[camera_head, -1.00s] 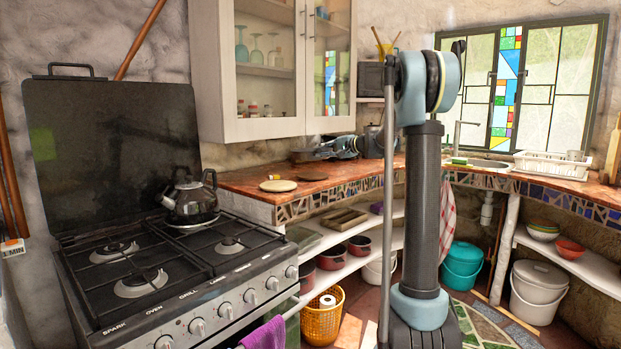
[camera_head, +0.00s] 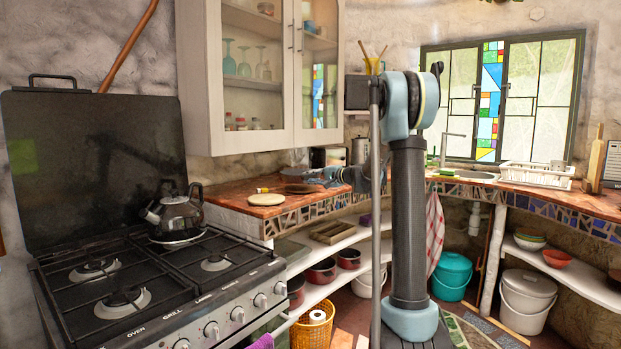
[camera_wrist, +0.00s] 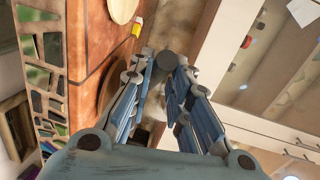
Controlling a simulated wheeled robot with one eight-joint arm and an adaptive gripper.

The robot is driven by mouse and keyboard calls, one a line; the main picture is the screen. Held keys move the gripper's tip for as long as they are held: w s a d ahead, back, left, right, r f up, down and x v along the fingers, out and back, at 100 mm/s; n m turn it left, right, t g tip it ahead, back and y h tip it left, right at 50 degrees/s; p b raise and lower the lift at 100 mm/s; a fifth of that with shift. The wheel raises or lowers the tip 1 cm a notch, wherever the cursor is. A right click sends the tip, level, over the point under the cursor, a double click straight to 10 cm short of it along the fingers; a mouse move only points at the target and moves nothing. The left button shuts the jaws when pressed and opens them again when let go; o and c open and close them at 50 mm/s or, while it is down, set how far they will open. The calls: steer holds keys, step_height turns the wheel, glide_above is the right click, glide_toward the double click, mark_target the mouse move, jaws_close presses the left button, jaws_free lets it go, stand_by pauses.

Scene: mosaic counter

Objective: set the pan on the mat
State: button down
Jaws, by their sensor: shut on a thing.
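My gripper (camera_head: 331,173) is above the back counter in the head view, small and partly merged with my arm. The dark grey pan (camera_head: 297,171) shows at its left, seen nearly edge-on. In the wrist view my gripper (camera_wrist: 168,66) is closed around a dark round end, which looks like the pan's handle; the pan's body is not clear there. A brown round mat (camera_head: 303,188) lies on the counter below the pan; it also shows in the wrist view (camera_wrist: 110,90), partly behind a finger. I cannot tell the exact gap between pan and mat.
A pale round board (camera_head: 266,199) lies nearer the counter's front edge, with a small yellow-labelled tube (camera_head: 262,190) behind it. The stove (camera_head: 165,275) with a kettle (camera_head: 176,214) stands left. A glass-door cabinet (camera_head: 262,75) hangs above the counter. A toaster (camera_head: 328,156) stands behind.

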steer(key=shift+f, duration=1.9)
steer(key=c, duration=1.5)
jaws_free()
steer(key=v, duration=1.2)
steer(key=s+a+f+n+g+h, duration=0.15)
steer(key=s+f, duration=0.25)
steer(key=s, duration=0.8)
steer(key=s+a+f+n+g+h, duration=0.1)
steer(key=s+f+n+g+h, duration=0.25)
steer(key=s, duration=0.75)
steer(key=s+d+f+g+h, duration=0.1)
steer(key=s+d+f, duration=0.3)
steer(key=s, duration=0.5)
steer(key=s+d+f+n+g+h, duration=0.1)
steer(key=s+d+f+h, duration=0.3)
steer(key=s+f, duration=0.3)
steer(key=s+d+f+n+h, duration=0.1)
steer(key=s+d+f+h, duration=0.2)
steer(key=s, duration=0.7)
steer(key=shift+s+d+f+g, duration=0.2)
steer(key=shift+d+f, duration=0.05)
steer(key=shift+f, duration=0.35)
steer(key=shift+s+d+f+g, duration=0.2)
steer(key=shift+d+f, duration=0.1)
steer(key=shift+f, duration=0.3)
